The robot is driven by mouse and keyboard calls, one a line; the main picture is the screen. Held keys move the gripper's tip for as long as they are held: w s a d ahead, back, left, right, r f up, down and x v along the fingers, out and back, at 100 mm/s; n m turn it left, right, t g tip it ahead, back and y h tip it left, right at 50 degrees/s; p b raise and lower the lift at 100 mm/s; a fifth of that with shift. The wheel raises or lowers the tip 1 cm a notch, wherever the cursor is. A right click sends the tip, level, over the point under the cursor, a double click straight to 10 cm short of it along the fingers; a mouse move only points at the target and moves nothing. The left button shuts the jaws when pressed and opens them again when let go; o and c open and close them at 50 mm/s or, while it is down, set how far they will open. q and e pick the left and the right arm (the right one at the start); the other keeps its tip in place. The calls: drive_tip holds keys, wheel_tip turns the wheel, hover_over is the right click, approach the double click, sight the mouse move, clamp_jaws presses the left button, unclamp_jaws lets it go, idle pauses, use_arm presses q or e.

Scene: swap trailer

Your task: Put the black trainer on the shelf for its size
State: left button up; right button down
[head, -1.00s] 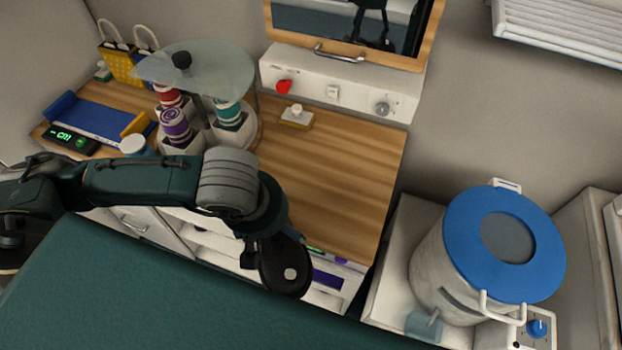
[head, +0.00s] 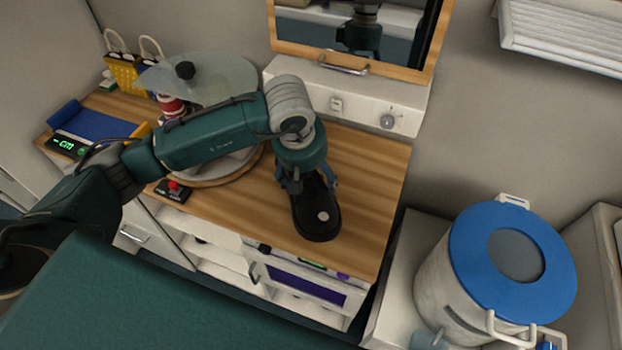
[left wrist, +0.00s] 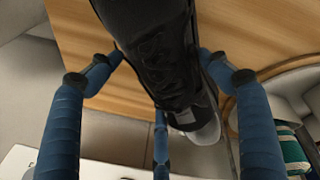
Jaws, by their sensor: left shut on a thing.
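The black trainer (head: 318,212) is in my left gripper (head: 306,182), over the right part of the wooden worktop, sole end toward the front edge. I cannot tell if it touches the wood. In the left wrist view the trainer's laced upper (left wrist: 155,50) lies between the blue fingers of the gripper (left wrist: 160,80). The shelves (head: 225,262) are under the worktop, their insides mostly hidden. My right gripper is not in view.
On the worktop (head: 375,190) stand a blue measuring tray (head: 92,123) with a green-lit display (head: 66,146), and a round glass-topped carousel (head: 215,78). A small red-button box (head: 173,190) sits at the front edge. A blue-lidded drum (head: 490,290) stands right.

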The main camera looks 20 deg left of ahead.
sight(311, 187)
use_arm(q)
drive_tip(key=shift+w, duration=0.25)
wheel_tip(311, 187, down, 4)
drive_tip(key=shift+r+b, duration=0.2)
drive_tip(key=shift+b, duration=0.4)
drive_tip(key=shift+r, duration=0.1)
drive_tip(key=o, duration=1.9)
